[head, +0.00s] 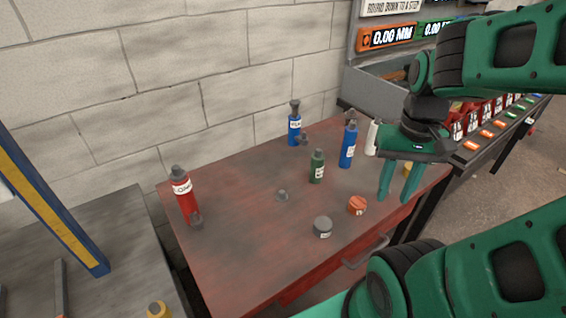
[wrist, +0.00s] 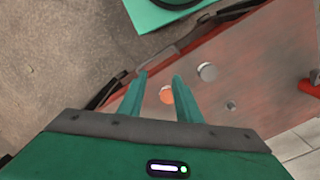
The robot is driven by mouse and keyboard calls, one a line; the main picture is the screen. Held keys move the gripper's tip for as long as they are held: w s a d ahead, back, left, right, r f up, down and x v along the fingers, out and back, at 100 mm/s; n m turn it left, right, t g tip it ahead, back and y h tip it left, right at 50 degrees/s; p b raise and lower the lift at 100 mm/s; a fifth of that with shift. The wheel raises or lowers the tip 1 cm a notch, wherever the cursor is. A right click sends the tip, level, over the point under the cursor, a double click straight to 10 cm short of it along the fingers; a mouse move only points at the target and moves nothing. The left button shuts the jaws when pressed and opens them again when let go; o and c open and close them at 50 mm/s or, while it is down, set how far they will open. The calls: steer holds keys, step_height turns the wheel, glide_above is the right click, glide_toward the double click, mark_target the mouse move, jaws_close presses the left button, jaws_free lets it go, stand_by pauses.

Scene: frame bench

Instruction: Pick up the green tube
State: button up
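The green tube (head: 317,166) stands upright near the middle of the red table (head: 245,240) in the head view. It has a white label and a dark grey cap. My gripper (head: 393,198) is to the right of it, fingers pointing down, above the table's right part. The fingers are apart with nothing between them. In the wrist view my gripper (wrist: 160,80) also shows its two fingers spread. I cannot make out the green tube in the wrist view.
Blue tubes (head: 294,128) (head: 348,146) stand behind and right of the green tube. A white tube (head: 372,137) is near my gripper. A red tube (head: 185,196) stands left.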

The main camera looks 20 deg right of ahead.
steer(key=shift+w+d, duration=0.15)
steer(key=shift+d, duration=0.2)
steer(key=o, duration=0.5)
steer(key=shift+s+r, duration=0.15)
steer(key=shift+s, duration=0.05)
steer(key=shift+o, duration=0.4)
steer(key=shift+s+d+r, duration=0.1)
steer(key=shift+r, duration=0.15)
steer(key=n, duration=2.1)
glide_toward(316, 169)
steer(key=shift+w+d+f, duration=0.2)
steer(key=shift+w+d, duration=0.1)
steer(key=shift+d, duration=0.25)
steer(key=shift+w+d+f, duration=0.2)
steer(key=shift+w+d, duration=0.1)
steer(key=shift+d, duration=0.25)
steer(key=shift+w+a+f, duration=0.1)
steer(key=shift+w+f, duration=0.15)
steer(key=shift+w, duration=0.05)
step_height(316, 169, down, 5)
steer(key=shift+f, duration=0.1)
steer(key=shift+s+a+f, duration=0.1)
steer(key=shift+a+f, duration=0.1)
steer(key=shift+f, duration=1.15)
steer(key=shift+a+f, duration=0.15)
steer(key=shift+f, duration=1.2)
